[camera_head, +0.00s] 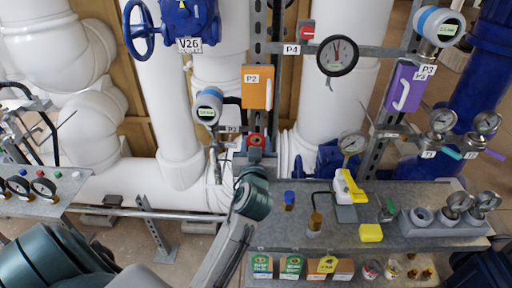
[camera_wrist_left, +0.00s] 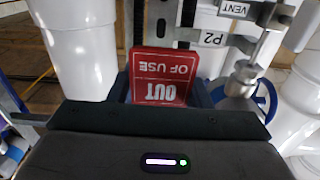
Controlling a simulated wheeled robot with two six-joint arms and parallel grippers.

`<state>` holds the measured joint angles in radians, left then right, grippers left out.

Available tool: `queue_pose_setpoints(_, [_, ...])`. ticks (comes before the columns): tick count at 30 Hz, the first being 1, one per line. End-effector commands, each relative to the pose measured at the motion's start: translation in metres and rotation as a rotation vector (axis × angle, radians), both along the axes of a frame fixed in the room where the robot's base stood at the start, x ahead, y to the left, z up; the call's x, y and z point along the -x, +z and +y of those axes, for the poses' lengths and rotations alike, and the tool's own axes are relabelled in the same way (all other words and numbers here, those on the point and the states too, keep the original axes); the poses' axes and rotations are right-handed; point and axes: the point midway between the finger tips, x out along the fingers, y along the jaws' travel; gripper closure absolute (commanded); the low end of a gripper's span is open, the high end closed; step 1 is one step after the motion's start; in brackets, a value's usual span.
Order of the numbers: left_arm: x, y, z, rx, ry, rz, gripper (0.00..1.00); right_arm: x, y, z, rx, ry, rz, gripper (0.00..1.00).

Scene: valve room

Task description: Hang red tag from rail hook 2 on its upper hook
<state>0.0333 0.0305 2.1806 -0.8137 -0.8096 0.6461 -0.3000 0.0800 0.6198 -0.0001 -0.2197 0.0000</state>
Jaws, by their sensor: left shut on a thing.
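The red tag (camera_wrist_left: 162,78) shows in the left wrist view with white lettering "OUT OF USE", upside down in the picture. My left gripper (camera_wrist_left: 160,112) is shut on it. In the head view the red tag (camera_head: 256,142) is small and partly hidden by my left gripper (camera_head: 255,153), which is just below the orange tag (camera_head: 257,87) on the upright metal rail. I cannot make out the upper hook clearly. My right gripper is not in view.
A blue-headed transmitter (camera_head: 208,106) stands close left of my gripper. A grey bench (camera_head: 380,245) with a yellow tool and gauges is at lower right. White pipes stand behind.

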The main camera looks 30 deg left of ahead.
Motion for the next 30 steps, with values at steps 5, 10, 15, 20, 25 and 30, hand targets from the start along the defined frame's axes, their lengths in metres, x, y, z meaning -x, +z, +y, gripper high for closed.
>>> queue_pose_setpoints(5, [-0.013, 0.001, 0.008, -0.001, 0.0, 0.001, 0.7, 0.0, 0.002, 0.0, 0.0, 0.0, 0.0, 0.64])
queue_pose_setpoints(10, [-0.024, 0.0, 0.015, -0.001, -0.001, 0.001, 0.7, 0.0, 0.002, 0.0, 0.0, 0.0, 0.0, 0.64])
queue_pose_setpoints(15, [-0.027, 0.0, 0.016, 0.001, -0.001, 0.0, 0.7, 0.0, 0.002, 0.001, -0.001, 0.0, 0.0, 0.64])
queue_pose_setpoints(20, [-0.028, 0.0, 0.017, 0.0, -0.001, 0.0, 0.7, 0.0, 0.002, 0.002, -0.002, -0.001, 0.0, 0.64])
queue_pose_setpoints(25, [-0.031, 0.001, 0.019, -0.001, -0.001, -0.001, 0.7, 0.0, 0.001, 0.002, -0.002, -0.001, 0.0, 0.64])
queue_pose_setpoints(30, [-0.035, 0.001, 0.021, 0.0, -0.001, 0.0, 0.7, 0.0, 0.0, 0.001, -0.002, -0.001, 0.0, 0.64])
